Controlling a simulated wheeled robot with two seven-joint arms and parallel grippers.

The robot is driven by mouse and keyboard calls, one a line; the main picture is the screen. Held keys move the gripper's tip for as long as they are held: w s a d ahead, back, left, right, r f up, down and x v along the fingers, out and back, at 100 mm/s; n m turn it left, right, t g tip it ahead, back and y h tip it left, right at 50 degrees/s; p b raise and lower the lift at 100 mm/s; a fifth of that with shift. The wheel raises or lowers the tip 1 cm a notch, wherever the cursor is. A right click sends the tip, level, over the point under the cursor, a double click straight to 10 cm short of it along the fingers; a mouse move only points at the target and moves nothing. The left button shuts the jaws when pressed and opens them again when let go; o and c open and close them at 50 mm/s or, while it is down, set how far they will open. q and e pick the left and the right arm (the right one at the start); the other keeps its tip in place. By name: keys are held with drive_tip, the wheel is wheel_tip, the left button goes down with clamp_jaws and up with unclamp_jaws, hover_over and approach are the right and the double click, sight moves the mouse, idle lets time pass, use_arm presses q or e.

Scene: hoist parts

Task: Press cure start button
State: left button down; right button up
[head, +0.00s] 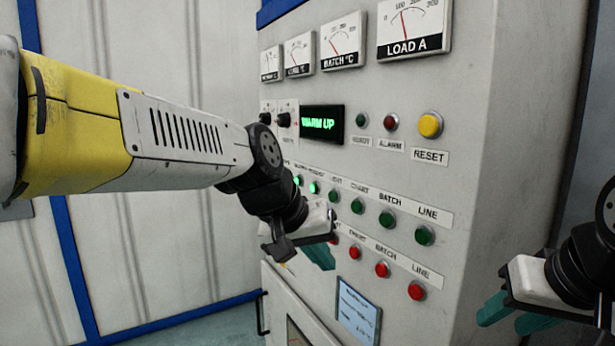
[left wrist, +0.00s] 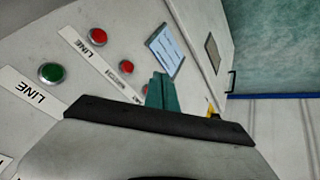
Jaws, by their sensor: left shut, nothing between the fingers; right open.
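The cabinet (head: 465,130) carries a row of green buttons above a row of red ones. I can read BATCH and LINE on both rows; I cannot make out a cure label. The green batch button (head: 387,219) and green line button (head: 424,235) are clear; two green lamps (head: 314,188) glow further left. My left gripper (head: 321,256) is shut and empty, its teal tips over the left end of the red row, hiding part of it. Its tips also show in the left wrist view (left wrist: 161,92). I cannot tell whether they touch the panel. My right gripper (head: 506,313) is open at lower right.
A lit display (head: 322,123) reads WARM UP. A yellow reset button (head: 430,125) sits at upper right, with gauges (head: 414,27) along the top. A small screen (head: 357,312) is below the red row, beside red buttons (head: 416,291). A door handle (head: 262,312) sticks out at lower left.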

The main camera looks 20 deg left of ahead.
use_arm(q)
drive_tip(key=w+a+r+n+t, duration=0.25)
drive_tip(key=w+a+n, duration=0.25)
drive_tip(key=w+a, duration=0.5)
drive_tip(key=w+a+r+n+t, duration=0.2)
drive_tip(key=w+a+r+n, duration=0.15)
drive_tip(key=w+a, duration=0.6)
drive_tip(key=w+a+n+t+y, duration=0.2)
drive_tip(key=w+a, duration=0.4)
drive_tip(key=a, duration=0.5)
drive_tip(key=n+y, duration=0.1)
drive_tip(key=n, duration=0.1)
drive_tip(key=shift+w+a+f+n, duration=0.15)
drive_tip(key=shift+a+f+n, duration=0.15)
drive_tip(key=shift+f+n, duration=0.05)
drive_tip(key=shift+w+d, duration=0.1)
drive_tip(key=w+d, duration=0.5)
drive_tip(key=w, duration=0.1)
drive_tip(key=shift+w+d, duration=0.3)
drive_tip(key=shift+d, duration=0.05)
drive_tip(key=shift+w+d, duration=0.25)
drive_tip(key=shift+w, duration=0.05)
